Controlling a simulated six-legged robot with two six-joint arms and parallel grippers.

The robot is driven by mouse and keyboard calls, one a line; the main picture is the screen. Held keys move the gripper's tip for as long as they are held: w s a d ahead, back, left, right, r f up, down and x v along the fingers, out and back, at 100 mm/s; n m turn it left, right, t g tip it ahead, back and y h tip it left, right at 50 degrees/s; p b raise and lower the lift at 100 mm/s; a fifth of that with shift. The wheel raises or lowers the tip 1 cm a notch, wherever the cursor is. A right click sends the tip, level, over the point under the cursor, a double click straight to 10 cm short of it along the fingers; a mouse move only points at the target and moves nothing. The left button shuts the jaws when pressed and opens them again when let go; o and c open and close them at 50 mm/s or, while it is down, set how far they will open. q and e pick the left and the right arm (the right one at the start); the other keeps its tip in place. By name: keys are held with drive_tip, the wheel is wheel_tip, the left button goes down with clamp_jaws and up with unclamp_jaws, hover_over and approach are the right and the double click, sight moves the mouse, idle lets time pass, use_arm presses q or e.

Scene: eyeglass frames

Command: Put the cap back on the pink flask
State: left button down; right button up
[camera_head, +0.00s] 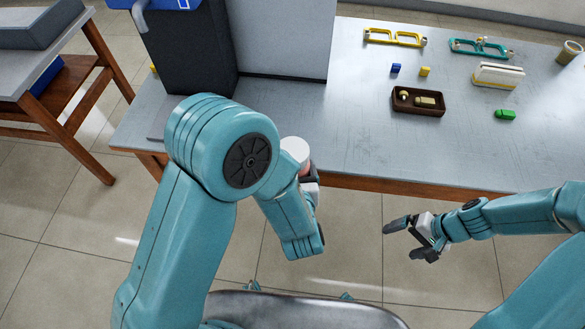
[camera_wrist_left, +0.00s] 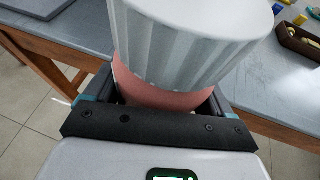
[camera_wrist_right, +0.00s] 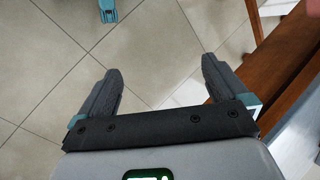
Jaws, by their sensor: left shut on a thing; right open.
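The pink flask (camera_wrist_left: 160,92) is in my left gripper (camera_head: 311,180), whose jaws are shut around its body. A white ribbed cap (camera_wrist_left: 190,35) sits on top of the flask in the left wrist view. Whether it is fully seated I cannot tell. In the head view the white cap (camera_head: 295,149) and a little of the pink body (camera_head: 304,168) show beside my left arm, which hides the rest. My right gripper (camera_head: 410,240) is open and empty, apart from the flask, in front of the table. In the right wrist view its fingers (camera_wrist_right: 162,70) are spread over the floor.
The grey table (camera_head: 360,145) is clear near its front edge. A brown tray (camera_head: 393,109) holds small pieces. Yellow frames (camera_head: 395,37), teal frames (camera_head: 480,47), a white case (camera_head: 498,75), a green piece (camera_head: 505,115) and a cup (camera_head: 569,52) stand farther back.

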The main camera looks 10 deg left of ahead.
drive_tip(key=s+a+f+m+g, duration=0.25)
drive_tip(key=s+f, duration=0.25)
drive_tip(key=s, duration=0.5)
drive_tip(key=w+a+n+t+h, duration=0.1)
drive_tip(key=w+a+n+t, duration=0.1)
drive_tip(key=a+n, duration=0.4)
drive_tip(key=a, duration=0.5)
drive_tip(key=shift+a+t+h, duration=0.2)
drive_tip(key=shift+t+h, duration=0.1)
drive_tip(key=shift+t, duration=0.05)
drive_tip(key=shift+w+r, duration=0.1)
drive_tip(key=shift+w, duration=0.05)
